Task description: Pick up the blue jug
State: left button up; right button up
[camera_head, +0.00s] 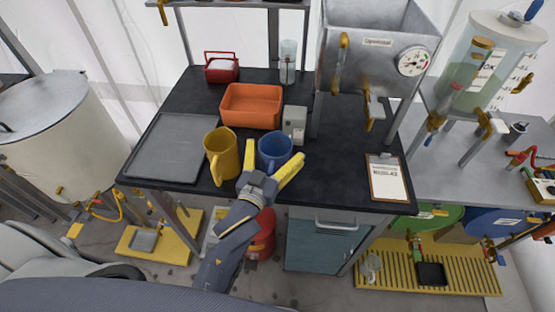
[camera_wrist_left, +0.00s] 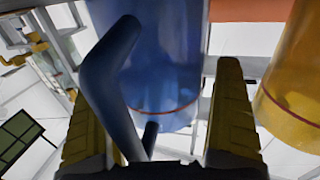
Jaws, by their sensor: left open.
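The blue jug (camera_head: 274,148) stands at the front edge of the black table, right of the yellow jug (camera_head: 221,152). My left gripper (camera_head: 271,164) is open at the front of the blue jug, with its yellow fingers spread on either side. In the left wrist view, the blue jug (camera_wrist_left: 165,55) fills the middle, and its handle runs between the open fingers of the left gripper (camera_wrist_left: 155,90). I cannot tell whether either finger touches the handle. The yellow jug (camera_wrist_left: 295,75) is at the right there. My right gripper is not in view.
An orange bin (camera_head: 251,107) and a small grey box (camera_head: 294,124) stand behind the jugs. A grey tray (camera_head: 168,145) lies to the left and a clipboard (camera_head: 387,180) to the right. A metal tank (camera_head: 372,50) rises at back right. Table between jug and clipboard is clear.

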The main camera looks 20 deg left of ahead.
pick_arm(q)
jog(key=c, duration=1.2)
jog(key=shift+r, duration=0.1)
